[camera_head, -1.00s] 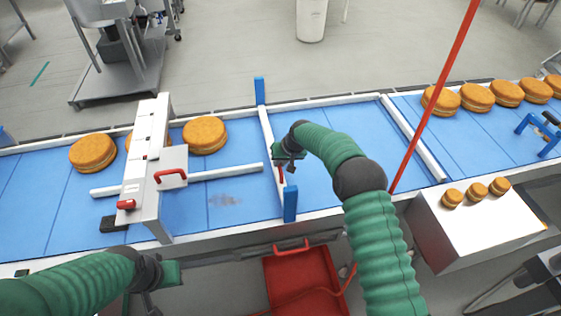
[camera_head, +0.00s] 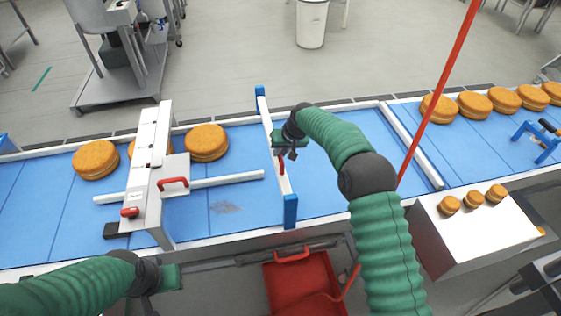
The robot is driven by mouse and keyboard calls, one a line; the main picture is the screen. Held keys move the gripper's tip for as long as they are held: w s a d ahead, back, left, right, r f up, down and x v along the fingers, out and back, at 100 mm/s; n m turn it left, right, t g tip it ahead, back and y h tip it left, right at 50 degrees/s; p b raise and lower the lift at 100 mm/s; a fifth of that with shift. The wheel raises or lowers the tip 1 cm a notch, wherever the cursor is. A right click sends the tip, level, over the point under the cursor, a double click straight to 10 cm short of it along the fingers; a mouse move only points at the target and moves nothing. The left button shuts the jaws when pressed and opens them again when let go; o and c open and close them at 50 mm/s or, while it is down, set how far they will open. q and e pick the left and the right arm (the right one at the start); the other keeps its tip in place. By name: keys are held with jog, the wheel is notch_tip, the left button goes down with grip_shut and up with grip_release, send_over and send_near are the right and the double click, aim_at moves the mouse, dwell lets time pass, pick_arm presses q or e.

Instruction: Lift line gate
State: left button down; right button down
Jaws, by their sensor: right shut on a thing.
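The line gate (camera_head: 267,121) is a white bar across the blue conveyor, between a far blue post (camera_head: 260,91) and a near blue post (camera_head: 290,211). It carries a red handle (camera_head: 282,166). My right gripper (camera_head: 287,155) is at the gate's middle, shut on the red handle; its fingertips are small and partly hidden. The bar sits high against the posts. My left gripper (camera_head: 152,303) is low at the left, in front of the conveyor and away from the gate; its fingers are unclear.
Filled rounds (camera_head: 206,142) lie left of the gate by a white bridge (camera_head: 148,165) with red handles. More rounds (camera_head: 472,105) queue at the right. A white box (camera_head: 470,230) bears three small rounds. A red bin (camera_head: 303,283) sits below.

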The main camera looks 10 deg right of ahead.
jog(key=shift+r, duration=0.95)
jog(key=shift+f, duration=0.2)
jog(key=c, duration=1.4)
grip_release()
jog(key=shift+f, duration=0.1)
jog(key=shift+s+d+r, duration=0.1)
jog(key=shift+s+r, duration=0.05)
jog(key=shift+r, duration=0.2)
jog(key=b+v, duration=0.4)
jog(key=v, duration=1.2)
